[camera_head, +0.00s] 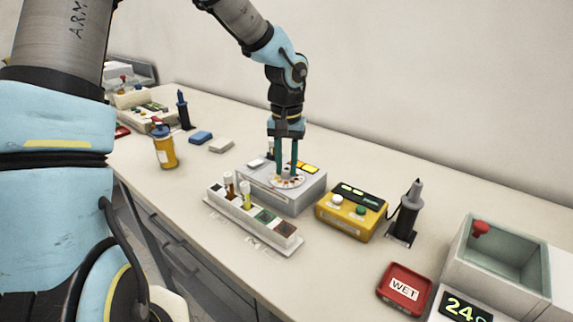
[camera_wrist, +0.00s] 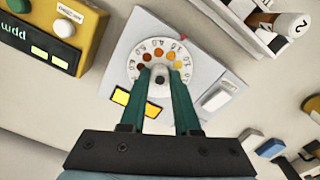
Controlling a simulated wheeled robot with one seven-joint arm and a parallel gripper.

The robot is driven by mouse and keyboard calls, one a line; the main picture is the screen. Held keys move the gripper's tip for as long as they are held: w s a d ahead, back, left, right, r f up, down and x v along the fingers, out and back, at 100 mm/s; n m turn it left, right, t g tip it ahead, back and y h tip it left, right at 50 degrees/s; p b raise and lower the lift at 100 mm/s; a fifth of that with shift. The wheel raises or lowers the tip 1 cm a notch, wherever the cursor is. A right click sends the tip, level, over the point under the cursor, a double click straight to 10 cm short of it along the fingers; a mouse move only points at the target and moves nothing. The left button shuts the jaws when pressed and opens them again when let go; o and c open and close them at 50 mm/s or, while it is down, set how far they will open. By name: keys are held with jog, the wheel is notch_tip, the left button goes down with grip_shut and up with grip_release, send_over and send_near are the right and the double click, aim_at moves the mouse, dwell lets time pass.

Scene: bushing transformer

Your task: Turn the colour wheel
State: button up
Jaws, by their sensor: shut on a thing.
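The colour wheel (camera_head: 287,181) is a round white dial with a ring of orange to brown dots, set on top of a grey box (camera_head: 262,196) in the middle of the bench. In the wrist view the colour wheel (camera_wrist: 158,50) shows numbers around its rim and a dark centre. My gripper (camera_head: 287,176) points straight down over the wheel. In the wrist view my gripper's green fingers (camera_wrist: 160,75) reach to the wheel's centre and are shut on its hub, with a small gap between the fingers. The hub is partly hidden by the fingertips.
A white rack (camera_head: 252,222) with vials stands just in front of the box. A yellow meter (camera_head: 350,212) and a black pen-like probe (camera_head: 408,212) stand to the right. A red WET tray (camera_head: 404,288) and a grey basin (camera_head: 497,262) are farther right. An orange bottle (camera_head: 164,150) stands at left.

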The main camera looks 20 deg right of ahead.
grip_shut()
jog(key=m+p, duration=0.1)
jog(key=m, duration=0.1)
jog(key=shift+r+m, duration=0.1)
jog(key=shift+m, duration=0.3)
jog(key=shift+w+m+p, duration=0.1)
jog(key=shift+m+p, duration=0.75)
jog(key=shift+m, duration=1.25)
jog(key=o, duration=0.7)
grip_release()
